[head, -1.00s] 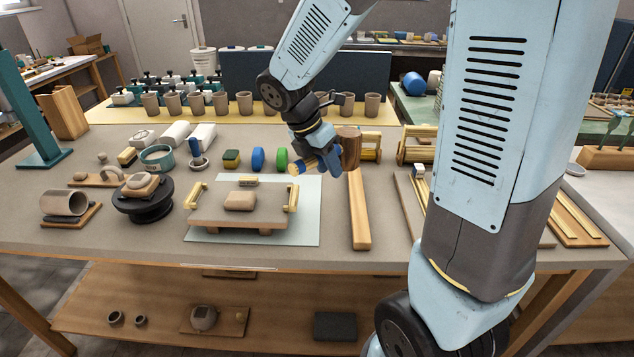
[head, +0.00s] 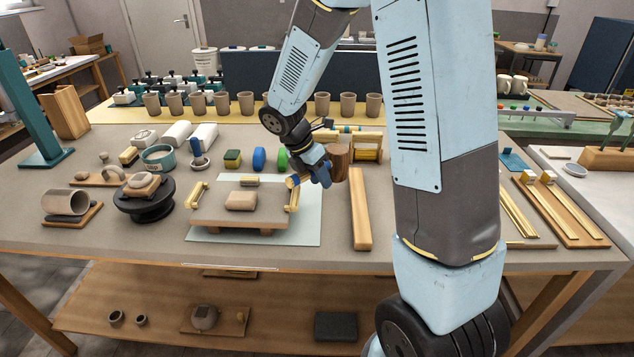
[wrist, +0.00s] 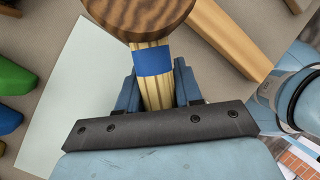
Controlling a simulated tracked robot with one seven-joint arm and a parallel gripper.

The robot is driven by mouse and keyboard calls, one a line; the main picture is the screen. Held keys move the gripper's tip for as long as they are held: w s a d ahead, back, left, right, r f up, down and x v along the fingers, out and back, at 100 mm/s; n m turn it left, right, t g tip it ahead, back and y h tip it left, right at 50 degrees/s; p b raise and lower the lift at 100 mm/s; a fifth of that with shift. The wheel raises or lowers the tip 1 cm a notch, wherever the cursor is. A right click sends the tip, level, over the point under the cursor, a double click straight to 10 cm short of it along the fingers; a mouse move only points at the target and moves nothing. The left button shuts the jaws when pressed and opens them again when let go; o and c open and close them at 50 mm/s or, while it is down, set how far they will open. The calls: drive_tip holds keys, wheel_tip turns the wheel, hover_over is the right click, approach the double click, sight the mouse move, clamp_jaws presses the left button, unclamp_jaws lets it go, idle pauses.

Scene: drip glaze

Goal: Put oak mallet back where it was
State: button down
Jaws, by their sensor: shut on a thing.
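The oak mallet has a dark brown round head (head: 339,158) and a pale handle with a blue band, which shows clearly in the wrist view (wrist: 153,60). My gripper (head: 318,170) is shut on the handle, with one blue finger on each side of it in the wrist view (wrist: 157,90). The head sticks out beyond the fingers, partly cut off by the top edge of the wrist view. The mallet is held above the table, near the right edge of a pale mat (head: 308,225). Its clearance over the table cannot be told.
A long wooden bar (head: 361,215) lies just right of the mat. A low wooden stand (head: 205,213) with a clay block sits on the mat. Green and blue round items (head: 258,158) lie behind it. A wooden rack (head: 367,148) stands behind the mallet.

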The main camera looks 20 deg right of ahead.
drive_tip(key=shift+f, duration=0.75)
drive_tip(key=shift+f, duration=0.35)
drive_tip(key=c, duration=0.8)
unclamp_jaws()
drive_tip(key=shift+f, duration=0.1)
drive_tip(key=shift+o, duration=0.2)
